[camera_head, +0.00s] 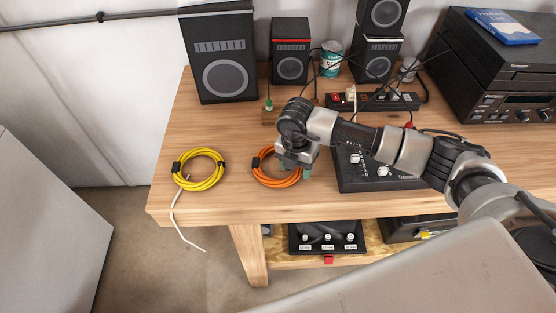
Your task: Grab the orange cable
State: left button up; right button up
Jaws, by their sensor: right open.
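The orange cable (275,181) lies coiled on the wooden table (225,205), with a dark tie on its left side. My right gripper (295,167) is over the right part of the coil, its fingers pointing down. It is open, and it hides part of the coil's right side. Whether the fingers touch the cable or straddle it cannot be told from this view. My left gripper is not in view.
A black mixer-like device (350,180) is just right of the orange coil. Speakers (222,55), a can (331,60) and a power strip (375,101) stand behind.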

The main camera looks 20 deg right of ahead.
jog(key=shift+f, duration=0.35)
grip_shut()
jog(key=shift+r, duration=0.15)
